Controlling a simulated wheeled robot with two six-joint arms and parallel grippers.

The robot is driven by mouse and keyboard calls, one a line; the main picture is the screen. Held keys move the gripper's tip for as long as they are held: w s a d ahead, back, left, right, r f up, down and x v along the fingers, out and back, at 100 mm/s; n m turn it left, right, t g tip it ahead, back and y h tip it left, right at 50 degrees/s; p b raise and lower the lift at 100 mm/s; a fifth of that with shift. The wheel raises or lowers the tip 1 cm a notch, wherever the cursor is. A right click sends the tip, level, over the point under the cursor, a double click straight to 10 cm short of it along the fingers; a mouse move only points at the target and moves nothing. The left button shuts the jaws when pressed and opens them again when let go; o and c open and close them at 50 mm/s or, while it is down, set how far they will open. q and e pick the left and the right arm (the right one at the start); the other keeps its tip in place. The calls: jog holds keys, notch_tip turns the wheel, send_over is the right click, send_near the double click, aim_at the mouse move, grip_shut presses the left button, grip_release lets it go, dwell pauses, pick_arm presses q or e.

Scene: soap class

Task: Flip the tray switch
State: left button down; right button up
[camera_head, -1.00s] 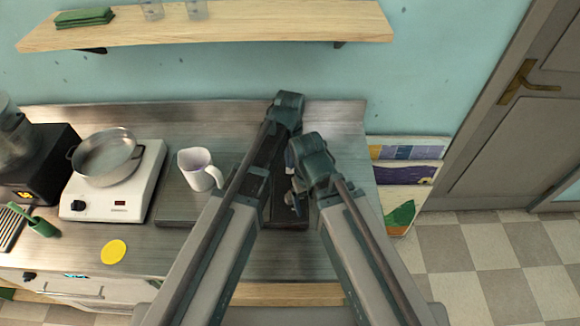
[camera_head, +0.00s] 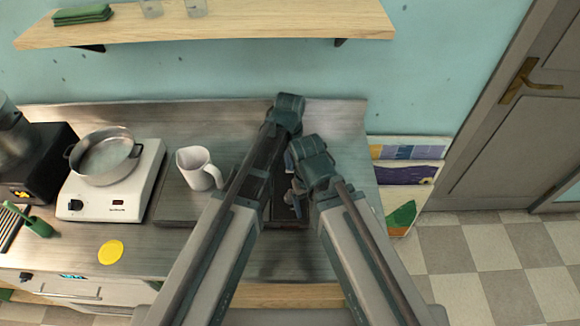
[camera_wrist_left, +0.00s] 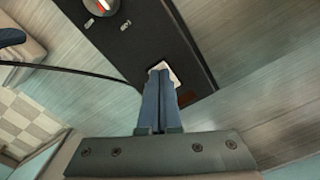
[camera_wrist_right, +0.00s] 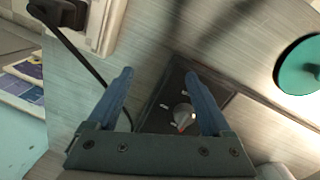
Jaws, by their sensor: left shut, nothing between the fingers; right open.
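A black control panel (camera_head: 288,218) lies on the counter, mostly hidden behind my arms in the head view. The left wrist view shows the panel (camera_wrist_left: 140,40) with a red-and-white dial at the top and a small white switch (camera_wrist_left: 168,70) near its end. My left gripper (camera_wrist_left: 163,76) is shut and empty, its tips over the edge of the switch; I cannot tell whether they press it. The right wrist view shows the panel's knob (camera_wrist_right: 183,115) between the fingers of my right gripper (camera_wrist_right: 159,73), which is open and empty.
A white mug (camera_head: 197,168) stands on a grey plate left of my arms. A pan (camera_head: 105,158) sits on a white hotplate (camera_head: 135,195). A yellow disc (camera_head: 111,252) lies at the front. A dark cord (camera_wrist_right: 80,60) runs to a wall plug. A shelf (camera_head: 230,22) hangs above.

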pick_arm(q)
jog(key=shift+f, duration=0.25)
pick_arm(e)
jog(key=shift+f, duration=0.2)
pick_arm(q)
jog(key=shift+r, duration=0.15)
pick_arm(e)
jog(key=shift+r, duration=0.15)
pick_arm(q)
notch_tip(320, 180, up, 7)
jog(key=p, duration=0.7)
pick_arm(e)
notch_tip(320, 180, up, 7)
pick_arm(q)
jog(key=s+a+n, duration=0.1)
jog(key=s+a, duration=0.2)
jog(key=s, duration=0.4)
jog(key=s+a+n+y, duration=0.1)
jog(key=s+a, duration=0.2)
jog(key=s, duration=0.5)
dwell(0.9)
